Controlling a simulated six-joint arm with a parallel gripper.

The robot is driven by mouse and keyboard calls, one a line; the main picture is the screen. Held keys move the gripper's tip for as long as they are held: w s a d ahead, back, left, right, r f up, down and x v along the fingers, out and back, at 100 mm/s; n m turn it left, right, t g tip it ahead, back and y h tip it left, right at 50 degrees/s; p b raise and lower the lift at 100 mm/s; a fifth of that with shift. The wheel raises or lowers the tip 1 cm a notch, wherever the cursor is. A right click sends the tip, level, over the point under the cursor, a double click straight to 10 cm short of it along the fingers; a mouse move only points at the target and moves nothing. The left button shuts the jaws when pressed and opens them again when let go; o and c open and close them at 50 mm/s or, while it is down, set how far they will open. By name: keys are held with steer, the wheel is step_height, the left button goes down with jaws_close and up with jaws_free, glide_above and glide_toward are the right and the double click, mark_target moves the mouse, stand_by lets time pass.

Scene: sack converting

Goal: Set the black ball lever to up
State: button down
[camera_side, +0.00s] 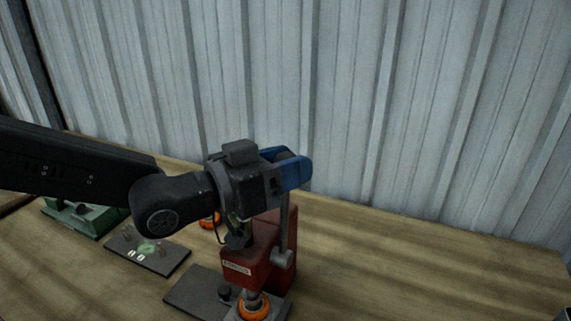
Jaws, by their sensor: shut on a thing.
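A red housing (259,247) stands on the bench with a pale label on its front. A grey lever rod (285,222) rises nearly upright along its right side from a round grey hub (283,259). My gripper (297,170), with blue fingers, is above the housing, shut at the top end of the rod. The lever's black ball is mostly or wholly hidden by the fingers.
An orange ring fitting (253,306) is in front of the housing, beside a dark plate (196,291). Another dark plate (147,255) and a green device (77,215) lie to the left. A corrugated metal wall (430,110) stands behind. The bench (430,270) is clear on the right.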

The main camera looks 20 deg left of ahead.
steer(key=shift+w+f, duration=0.1)
steer(key=shift+w, duration=0.75)
steer(key=c, duration=0.7)
jaws_free()
steer(key=shift+s, duration=0.15)
steer(key=v, duration=1.3)
steer(key=shift+s+a, duration=0.2)
steer(key=shift+s, duration=0.05)
steer(key=s+a+f+n+g+y, duration=0.25)
steer(key=a+y, duration=0.25)
steer(key=a, duration=0.3)
steer(key=s+a+f+n+g+y, duration=0.2)
steer(key=a+f+g+y, duration=0.15)
steer(key=a, duration=0.55)
steer(key=s+a+g, duration=0.1)
steer(key=s, duration=0.1)
steer(key=s+a+f+g+y, duration=0.1)
steer(key=s, duration=0.1)
steer(key=s+a+f+n+g+y, duration=0.1)
steer(key=s, duration=0.2)
steer(key=shift+s+a, duration=0.15)
steer(key=shift+a, duration=0.1)
